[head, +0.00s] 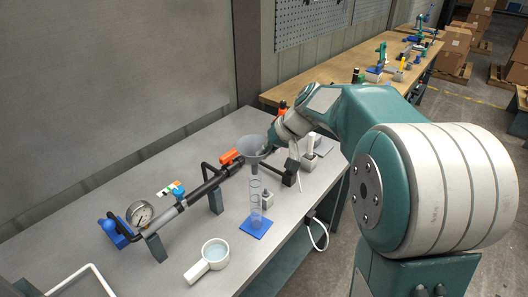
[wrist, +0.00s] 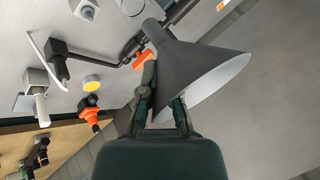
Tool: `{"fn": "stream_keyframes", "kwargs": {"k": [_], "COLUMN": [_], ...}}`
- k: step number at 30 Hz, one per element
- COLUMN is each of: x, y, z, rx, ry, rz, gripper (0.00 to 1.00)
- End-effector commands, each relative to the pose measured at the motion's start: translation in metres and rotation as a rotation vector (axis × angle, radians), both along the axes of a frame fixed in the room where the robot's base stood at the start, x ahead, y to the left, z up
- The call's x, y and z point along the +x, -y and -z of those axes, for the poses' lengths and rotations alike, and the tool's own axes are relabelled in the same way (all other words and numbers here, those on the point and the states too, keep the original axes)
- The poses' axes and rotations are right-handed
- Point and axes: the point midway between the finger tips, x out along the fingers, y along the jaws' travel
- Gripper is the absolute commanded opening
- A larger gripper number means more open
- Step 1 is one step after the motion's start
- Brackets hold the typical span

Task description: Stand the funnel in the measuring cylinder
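The grey funnel (head: 252,148) has its wide mouth up and its narrow end down in the head view. In the wrist view the funnel (wrist: 195,65) fills the space ahead of the fingers. My gripper (head: 272,142) is at the funnel's right side, its fingers (wrist: 165,105) closed about the funnel wall near the rim. The clear measuring cylinder (head: 255,198) stands upright on its blue base (head: 256,228), directly below the funnel in the head view.
A dark pipe run with a pressure gauge (head: 139,213) and an orange handle (head: 229,156) lies left of the cylinder. A white handled cup (head: 213,252) stands in front. The bench's front left is mostly clear.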

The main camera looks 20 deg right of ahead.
Motion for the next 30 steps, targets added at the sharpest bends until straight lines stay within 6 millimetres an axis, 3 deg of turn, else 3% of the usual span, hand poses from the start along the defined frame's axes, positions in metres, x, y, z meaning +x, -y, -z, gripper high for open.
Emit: {"fn": "stream_keyframes", "kwargs": {"k": [30], "x": [0.0], "y": [0.0], "z": [0.022], "rx": [0.0], "ry": [0.0], "rz": [0.001], "gripper": [0.0]}}
